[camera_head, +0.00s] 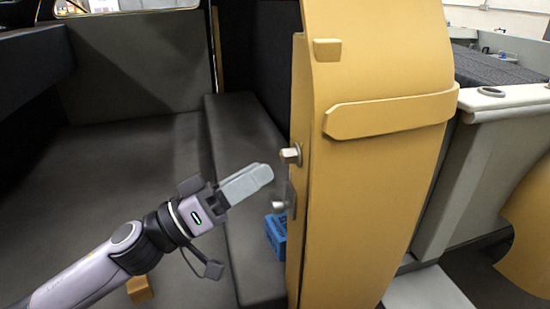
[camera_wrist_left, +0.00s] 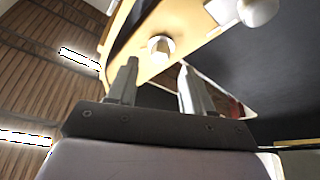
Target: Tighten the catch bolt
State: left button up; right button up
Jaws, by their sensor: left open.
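A tall yellow door panel (camera_head: 375,90) stands upright right of centre. A metal bolt head (camera_head: 290,154) sticks out from its left edge; it looks hexagonal in the left wrist view (camera_wrist_left: 161,46). Just below it, a rounded metal catch stud (camera_head: 280,205) stands on a small plate; it also shows in the left wrist view (camera_wrist_left: 257,10). My left gripper (camera_head: 264,172) is open and empty, a short way left of the panel edge, pointing toward the bolt. In the left wrist view the bolt head lies beyond and between my fingertips (camera_wrist_left: 158,65), apparently apart from them. My right gripper is out of view.
A dark bench (camera_head: 235,150) runs behind my gripper. A blue box (camera_head: 276,232) sits low beside the panel. A yellow strap-like handle (camera_head: 390,113) crosses the panel. A grey wall (camera_head: 480,170) stands at right. The grey floor (camera_head: 120,180) at left is largely clear.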

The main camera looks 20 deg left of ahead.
aim_at(282, 159)
pick_arm(q)
jog(key=shift+p+x, duration=0.55)
jog(key=shift+x, duration=1.6)
grip_shut()
